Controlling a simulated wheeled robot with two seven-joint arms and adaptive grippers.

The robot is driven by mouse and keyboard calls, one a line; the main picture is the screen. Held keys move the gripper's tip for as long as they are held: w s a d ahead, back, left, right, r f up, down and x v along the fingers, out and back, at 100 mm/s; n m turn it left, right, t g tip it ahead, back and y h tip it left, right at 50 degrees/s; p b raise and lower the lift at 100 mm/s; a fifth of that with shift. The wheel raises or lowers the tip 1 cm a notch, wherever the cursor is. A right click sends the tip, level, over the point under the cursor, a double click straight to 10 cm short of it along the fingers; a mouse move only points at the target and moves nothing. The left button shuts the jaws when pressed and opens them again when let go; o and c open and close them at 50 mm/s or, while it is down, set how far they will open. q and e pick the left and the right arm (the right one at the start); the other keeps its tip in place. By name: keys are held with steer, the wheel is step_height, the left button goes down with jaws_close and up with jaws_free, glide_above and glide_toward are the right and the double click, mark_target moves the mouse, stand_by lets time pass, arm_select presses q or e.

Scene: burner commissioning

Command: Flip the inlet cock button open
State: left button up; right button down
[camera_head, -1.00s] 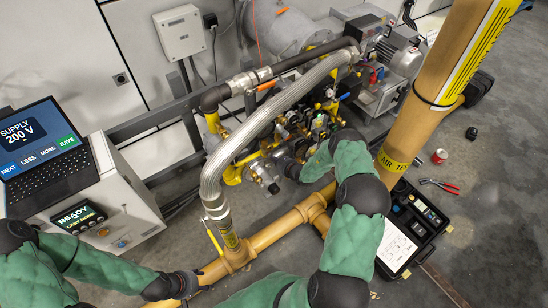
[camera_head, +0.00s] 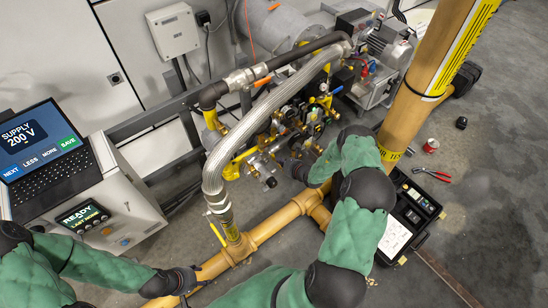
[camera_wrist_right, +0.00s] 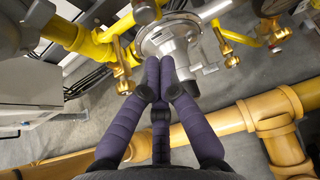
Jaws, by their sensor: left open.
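The gas train (camera_head: 285,140) with its brass fittings stands at the centre of the head view. My right gripper (camera_head: 300,170) is at its lower front, partly hidden by my arm. In the right wrist view the purple fingers of my right gripper (camera_wrist_right: 161,75) are together, with nothing visible between them. Their tips overlap a round silver fitting (camera_wrist_right: 168,38); contact cannot be told. Small brass cocks stand to the right (camera_wrist_right: 231,60) and left (camera_wrist_right: 122,82) of the fingers. I cannot tell which is the inlet cock button. My left gripper (camera_head: 184,280) is open beside the yellow pipe's left end.
A thick yellow pipe (camera_head: 270,232) crosses in front, and a braided hose (camera_head: 262,112) rises from it. A tall tan pipe (camera_head: 420,100) stands at the right. An open black case (camera_head: 411,215), red pliers (camera_head: 432,174) and a laptop cabinet (camera_head: 125,205) flank the work area.

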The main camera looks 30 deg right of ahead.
steer(key=p+v, duration=0.2)
steer(key=v, duration=0.5)
steer(key=shift+f, duration=0.25)
steer(key=shift+s+d, duration=0.1)
steer(key=shift+d, duration=0.05)
